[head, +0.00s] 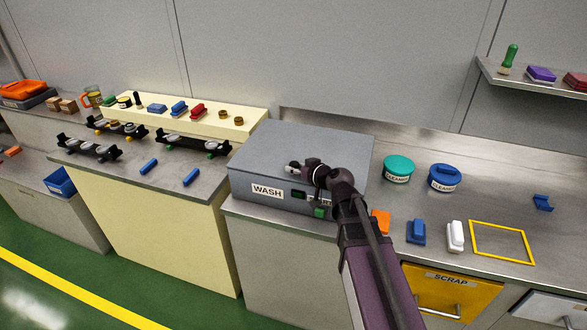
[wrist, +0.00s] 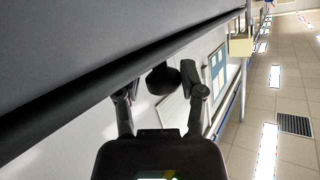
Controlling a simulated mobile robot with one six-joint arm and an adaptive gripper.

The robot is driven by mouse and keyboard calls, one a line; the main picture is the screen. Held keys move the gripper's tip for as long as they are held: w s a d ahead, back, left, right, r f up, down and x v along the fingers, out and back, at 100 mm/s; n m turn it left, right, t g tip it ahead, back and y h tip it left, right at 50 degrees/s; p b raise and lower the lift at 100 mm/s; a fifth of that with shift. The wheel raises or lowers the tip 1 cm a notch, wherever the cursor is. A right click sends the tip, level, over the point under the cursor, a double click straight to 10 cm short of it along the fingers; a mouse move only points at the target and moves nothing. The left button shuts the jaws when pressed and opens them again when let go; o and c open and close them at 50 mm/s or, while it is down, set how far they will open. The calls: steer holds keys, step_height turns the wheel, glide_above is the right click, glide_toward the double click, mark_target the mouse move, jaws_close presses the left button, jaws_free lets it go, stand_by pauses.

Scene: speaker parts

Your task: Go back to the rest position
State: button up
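My gripper (wrist: 161,94) shows in the wrist view with its two fingers spread apart. A dark rounded thing (wrist: 163,77) shows between and beyond the fingers; I cannot tell what it is, and nothing appears clamped. In the head view my arm rises from the bottom and ends in front of the grey WASH box (head: 300,145), overlapping its front and top edge. A dark grey surface (wrist: 90,50) fills the upper left of the wrist view.
Right of my arm lie an orange block (head: 380,222), a blue block (head: 416,232), a white bottle-like part (head: 455,236) and a yellow frame (head: 502,242). Two CLEANING tubs (head: 397,169) (head: 444,178) stand behind. Black fixtures (head: 193,145) stand on the left bench. Green floor lies at lower left.

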steer(key=shift+o, duration=1.1)
steer(key=shift+a, duration=0.1)
steer(key=shift+r, duration=0.15)
